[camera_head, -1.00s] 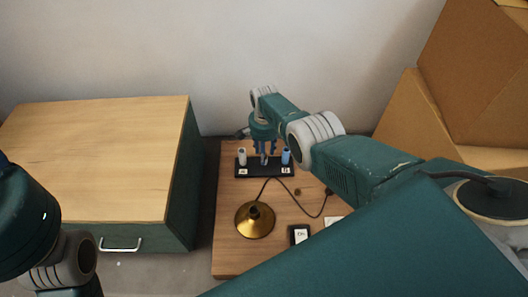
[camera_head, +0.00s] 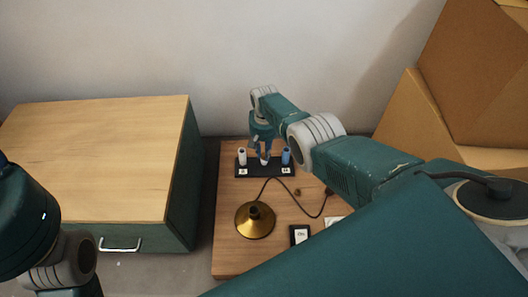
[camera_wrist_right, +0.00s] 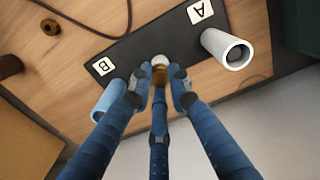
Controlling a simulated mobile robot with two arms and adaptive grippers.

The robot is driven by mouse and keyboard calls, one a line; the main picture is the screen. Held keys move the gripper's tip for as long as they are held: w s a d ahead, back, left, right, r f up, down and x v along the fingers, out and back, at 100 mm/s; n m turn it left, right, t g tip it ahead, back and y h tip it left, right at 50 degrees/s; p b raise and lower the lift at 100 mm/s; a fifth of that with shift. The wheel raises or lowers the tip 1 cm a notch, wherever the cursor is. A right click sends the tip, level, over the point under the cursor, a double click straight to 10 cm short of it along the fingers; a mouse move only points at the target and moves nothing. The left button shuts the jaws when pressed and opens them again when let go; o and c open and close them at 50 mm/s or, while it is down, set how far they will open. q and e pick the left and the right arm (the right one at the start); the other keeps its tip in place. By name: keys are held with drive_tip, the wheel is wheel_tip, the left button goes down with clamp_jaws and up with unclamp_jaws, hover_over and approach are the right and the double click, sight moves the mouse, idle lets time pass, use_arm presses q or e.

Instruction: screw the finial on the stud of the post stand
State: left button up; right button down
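My right gripper (camera_wrist_right: 160,80) has three blue fingers. It points down between the two posts of a black board; it shows in the head view too (camera_head: 264,154). Its fingertips are gathered close around a small white-topped, brassy piece (camera_wrist_right: 160,61). I cannot tell whether all tips touch it, or whether it is the finial or part of the stand. The board (camera_wrist_right: 133,45) has a white cylinder (camera_wrist_right: 228,48) by label A and a blue cylinder (camera_wrist_right: 108,100) by label B. Any stud is hidden. My left gripper is out of view; only its arm shows.
A brass lamp base (camera_head: 255,221) with a dark cord stands in front of the board. A small round brown piece (camera_wrist_right: 50,27) and a brown plug-like piece (camera_wrist_right: 10,66) lie nearby. A black labelled tile (camera_head: 300,235) lies at the front. A cabinet (camera_head: 100,150) stands left.

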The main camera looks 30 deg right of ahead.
drive_tip(key=shift+w, duration=0.1)
drive_tip(key=m, duration=0.7)
drive_tip(key=shift+a, duration=0.1)
drive_tip(key=shift+m, duration=0.6)
drive_tip(key=m, duration=0.5)
drive_tip(key=shift+w+m, duration=0.1)
drive_tip(key=shift+m, duration=0.3)
drive_tip(key=c, duration=1.7)
unclamp_jaws()
drive_tip(key=shift+o, duration=0.7)
